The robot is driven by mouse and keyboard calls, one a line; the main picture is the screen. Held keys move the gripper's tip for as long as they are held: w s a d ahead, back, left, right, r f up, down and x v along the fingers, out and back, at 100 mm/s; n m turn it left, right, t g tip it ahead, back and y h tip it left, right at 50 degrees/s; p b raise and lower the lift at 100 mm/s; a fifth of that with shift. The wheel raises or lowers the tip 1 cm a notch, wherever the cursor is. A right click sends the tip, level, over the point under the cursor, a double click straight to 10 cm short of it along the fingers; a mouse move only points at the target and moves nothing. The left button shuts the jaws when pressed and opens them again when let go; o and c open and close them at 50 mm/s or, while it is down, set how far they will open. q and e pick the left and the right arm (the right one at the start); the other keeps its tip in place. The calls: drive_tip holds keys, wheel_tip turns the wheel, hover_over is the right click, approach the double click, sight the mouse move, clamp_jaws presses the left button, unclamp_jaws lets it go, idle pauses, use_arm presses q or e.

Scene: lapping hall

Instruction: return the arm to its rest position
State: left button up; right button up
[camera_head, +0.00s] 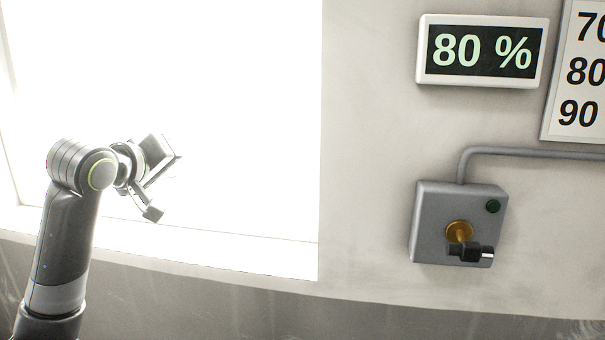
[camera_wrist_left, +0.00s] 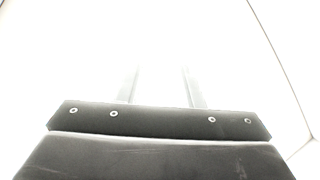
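My left arm (camera_head: 68,240) rises at the left of the head view, bent at the elbow, with its wrist in front of the bright window. My left gripper (camera_head: 172,163) is away from the wall and touches nothing that I can see. In the left wrist view its two pale fingers (camera_wrist_left: 161,85) stand apart with nothing visible between them, partly washed out by glare. My right gripper is in neither view.
A grey control box (camera_head: 427,225) with a brass hub (camera_head: 459,231), a black handle (camera_head: 471,252) and a dark green button (camera_head: 493,206) is on the wall. Above it a display (camera_head: 482,51) reads 80 %. A number chart (camera_head: 577,75) is at right. The bright window (camera_head: 240,110) fills the left.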

use_arm(q)
drive_tip(key=s+a+f+m+g+y, duration=0.15)
drive_tip(key=s+f, duration=0.25)
drive_tip(key=f, duration=0.7)
drive_tip(key=s+a+f+g, duration=0.15)
drive_tip(key=s+f, duration=0.25)
drive_tip(key=f, duration=0.7)
drive_tip(key=s+f+m+g+y, duration=0.1)
drive_tip(key=s+f+g, duration=0.15)
drive_tip(key=f, duration=0.85)
drive_tip(key=s+a+f+m+g+y, duration=0.1)
drive_tip(key=s+f+g, duration=0.1)
drive_tip(key=s+f, duration=0.65)
drive_tip(key=s+a+f+m+g+y, duration=0.1)
drive_tip(key=s+f, duration=0.2)
drive_tip(key=s, duration=1)
drive_tip(key=s+a+f+m+g+y, duration=0.1)
drive_tip(key=s+a+f+g, duration=0.1)
drive_tip(key=s+f, duration=0.65)
wheel_tip(320, 180, down, 20)
drive_tip(key=s+a+f+g, duration=0.1)
drive_tip(key=s, duration=0.1)
drive_tip(key=s+d+f+g+h, duration=0.1)
drive_tip(key=s+f, duration=1.4)
drive_tip(key=f, duration=0.1)
drive_tip(key=shift+f, duration=0.2)
